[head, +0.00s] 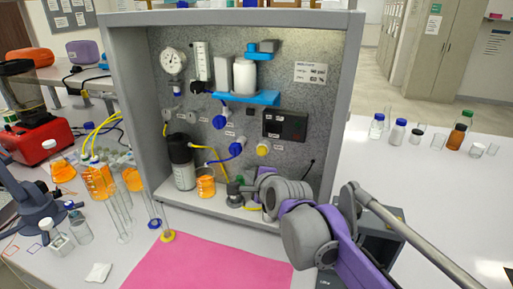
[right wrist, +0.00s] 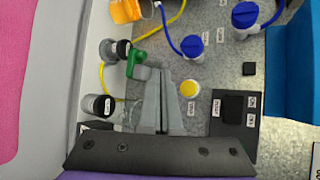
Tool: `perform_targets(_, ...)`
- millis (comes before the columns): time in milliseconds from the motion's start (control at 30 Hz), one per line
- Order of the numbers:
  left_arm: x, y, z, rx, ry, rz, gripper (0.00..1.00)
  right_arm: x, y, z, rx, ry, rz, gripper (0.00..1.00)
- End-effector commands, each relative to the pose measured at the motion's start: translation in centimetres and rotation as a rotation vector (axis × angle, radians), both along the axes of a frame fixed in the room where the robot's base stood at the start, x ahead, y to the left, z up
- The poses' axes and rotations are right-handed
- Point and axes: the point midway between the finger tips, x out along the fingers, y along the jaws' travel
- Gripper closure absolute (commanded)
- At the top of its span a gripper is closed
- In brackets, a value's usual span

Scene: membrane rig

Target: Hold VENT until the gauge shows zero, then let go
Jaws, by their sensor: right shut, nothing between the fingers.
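The round white pressure gauge (head: 173,62) is at the upper left of the rig's back panel in the head view. Its needle is too small to read. I cannot read any label as VENT. A yellow round button or knob (head: 262,149) sits low on the panel; it also shows in the right wrist view (right wrist: 188,88). A green-handled valve (right wrist: 135,62) is left of my right gripper's fingertips. My right gripper (right wrist: 168,76) is shut and empty, low inside the rig, beside the yellow knob; I cannot tell whether it touches the valve. My left gripper is not in view.
Blue valves (head: 237,148), tubing and a black control box (head: 285,125) are on the panel. The grey rig frame (head: 347,90) encloses it. A black-topped bottle (head: 183,160) and an orange beaker (head: 206,183) stand inside. A pink mat (head: 205,265) lies in front.

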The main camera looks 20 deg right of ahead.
Motion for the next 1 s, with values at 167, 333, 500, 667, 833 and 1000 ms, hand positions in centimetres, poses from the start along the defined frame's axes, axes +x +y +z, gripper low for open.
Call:
perform_targets(167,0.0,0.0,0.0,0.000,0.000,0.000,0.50,0.0,0.0,0.0,0.002,0.000,-0.001,1.00)
perform_targets(333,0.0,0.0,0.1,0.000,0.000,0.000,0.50,0.1,-0.1,0.0,0.000,0.000,0.000,1.00)
perform_targets(500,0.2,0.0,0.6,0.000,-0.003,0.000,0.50,1.1,-0.8,0.1,0.000,0.002,-0.002,1.00)
perform_targets(667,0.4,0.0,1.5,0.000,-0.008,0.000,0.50,3.0,-2.1,0.3,0.000,0.000,-0.002,1.00)
perform_targets(833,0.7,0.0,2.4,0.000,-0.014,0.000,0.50,5.0,-3.4,0.2,0.000,-0.001,-0.002,1.00)
perform_targets(1000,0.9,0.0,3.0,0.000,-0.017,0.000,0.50,6.5,-4.4,0.2,-0.001,0.000,0.000,1.00)
